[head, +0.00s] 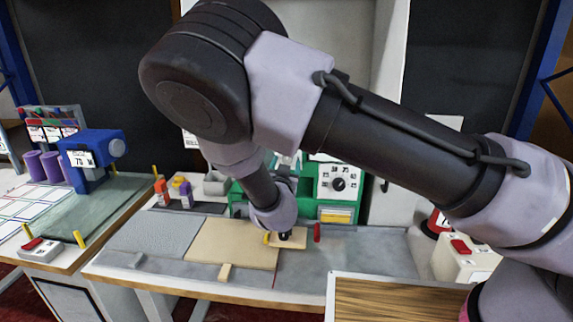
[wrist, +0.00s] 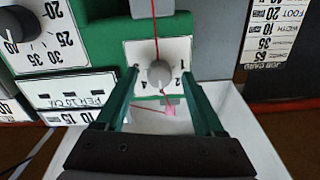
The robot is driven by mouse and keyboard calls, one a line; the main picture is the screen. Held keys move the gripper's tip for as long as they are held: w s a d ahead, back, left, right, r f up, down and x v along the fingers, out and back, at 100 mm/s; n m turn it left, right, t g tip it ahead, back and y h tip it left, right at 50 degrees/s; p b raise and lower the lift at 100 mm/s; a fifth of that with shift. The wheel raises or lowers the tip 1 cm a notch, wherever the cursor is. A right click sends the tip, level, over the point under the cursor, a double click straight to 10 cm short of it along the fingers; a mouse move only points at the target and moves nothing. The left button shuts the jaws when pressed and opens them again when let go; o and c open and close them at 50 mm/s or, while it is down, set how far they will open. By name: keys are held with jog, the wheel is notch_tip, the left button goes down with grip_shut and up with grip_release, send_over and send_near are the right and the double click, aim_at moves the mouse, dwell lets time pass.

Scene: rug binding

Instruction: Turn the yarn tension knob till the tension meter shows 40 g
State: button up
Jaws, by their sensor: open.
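In the wrist view a small grey round knob (wrist: 159,75) sits on a white dial plate (wrist: 180,50) with printed numbers, on a green machine body. A red yarn runs down across the view in front of this plate. My gripper (wrist: 158,82) is open, its two green fingers one on each side of the knob. I cannot tell whether they touch it. A white scale panel (wrist: 65,117) with numbers including 10 and 15 stands to the left; its reading is unclear, and I cannot tell if it is the tension meter. In the head view my arm hides much of the green machine (head: 362,203).
A black knob (wrist: 15,22) on a larger numbered dial is at the wrist view's upper left. A job card (wrist: 268,30) hangs at the upper right. In the head view, a tan board (head: 225,244) lies on the bench, and a blue device (head: 90,160) stands left.

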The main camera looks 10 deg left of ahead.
jog(key=shift+w, duration=0.25)
grip_shut()
jog(key=shift+n, duration=0.3)
jog(key=n, duration=0.9)
jog(key=shift+f, duration=0.1)
dwell(0.5)
